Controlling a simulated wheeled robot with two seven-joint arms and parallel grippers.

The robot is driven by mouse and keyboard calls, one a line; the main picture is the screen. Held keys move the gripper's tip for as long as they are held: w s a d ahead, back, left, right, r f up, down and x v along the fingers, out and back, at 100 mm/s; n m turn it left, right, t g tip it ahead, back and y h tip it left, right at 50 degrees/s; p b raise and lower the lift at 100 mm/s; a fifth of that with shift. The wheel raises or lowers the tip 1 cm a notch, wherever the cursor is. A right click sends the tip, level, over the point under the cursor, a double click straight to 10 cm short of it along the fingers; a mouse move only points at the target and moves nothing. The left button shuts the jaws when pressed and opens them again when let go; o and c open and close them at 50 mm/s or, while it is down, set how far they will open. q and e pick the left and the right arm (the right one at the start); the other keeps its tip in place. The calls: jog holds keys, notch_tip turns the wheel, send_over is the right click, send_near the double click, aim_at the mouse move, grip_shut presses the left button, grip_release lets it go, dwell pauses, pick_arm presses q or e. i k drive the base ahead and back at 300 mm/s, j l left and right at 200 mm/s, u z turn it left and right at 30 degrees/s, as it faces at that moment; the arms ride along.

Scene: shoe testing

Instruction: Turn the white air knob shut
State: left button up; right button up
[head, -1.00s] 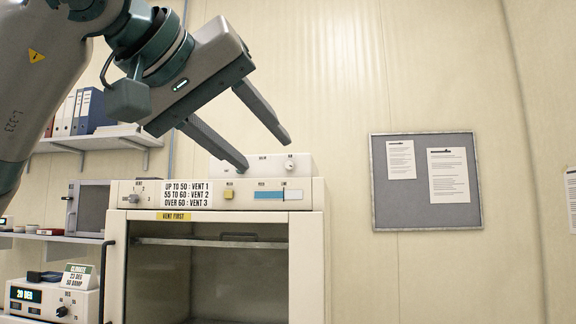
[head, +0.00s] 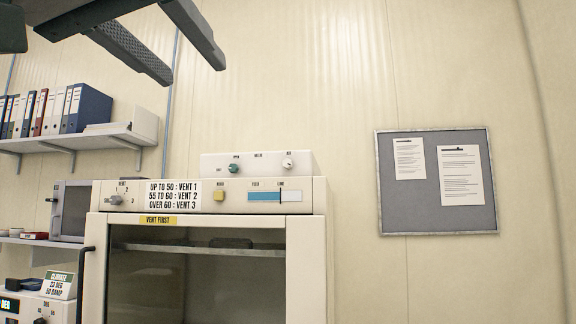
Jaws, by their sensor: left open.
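The small white knob (head: 288,164) is on the right of the front of a white box (head: 260,165). The box stands on top of the cabinet. The knob's label and the way its pointer faces are too small to read surely. A teal knob (head: 234,168) is on the same box, to the left. My left gripper (head: 190,67) is open and empty, at the upper left, in the picture above the box and apart from both knobs. Its two dark fingers point down and to the right. My right gripper is not in view.
The cabinet (head: 318,250) has a vent dial (head: 116,200), a yellow button (head: 219,195), a blue slider (head: 265,196) and a vent sign (head: 173,193). A shelf (head: 85,139) with binders is at the left. A grey notice board (head: 415,215) hangs at the right.

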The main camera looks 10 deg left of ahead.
aim_at(287, 163)
jog(key=i+l, duration=0.1)
jog(key=i, duration=1.5)
